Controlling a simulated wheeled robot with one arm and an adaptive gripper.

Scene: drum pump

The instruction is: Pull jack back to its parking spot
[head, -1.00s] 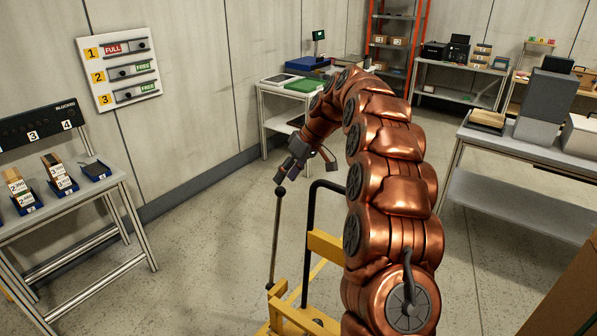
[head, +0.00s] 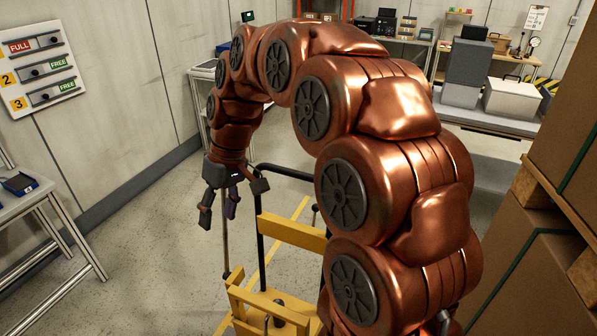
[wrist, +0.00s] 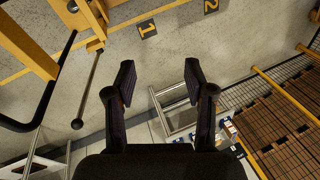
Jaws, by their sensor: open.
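The jack shows in the head view as a yellow frame (head: 290,230) with a black looped handle (head: 262,205), partly hidden behind my arm. A thin lever rod (head: 225,245) rises from its near left side, its top hidden behind my gripper (head: 218,212). My gripper points down, fingers apart, above the left part of the jack. In the wrist view my gripper (wrist: 160,82) is open with nothing between its fingers. The lever's ball knob (wrist: 77,123) lies outside them, to the left. The black handle (wrist: 45,110) and yellow frame (wrist: 30,45) are further left.
Yellow floor lines and a plate marked 1 (wrist: 147,28) show in the wrist view. A metal-framed table (head: 40,205) stands at left. Strapped cartons on a pallet (head: 530,240) are close at right. A status board (head: 40,70) hangs on the wall. Floor left of the jack is clear.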

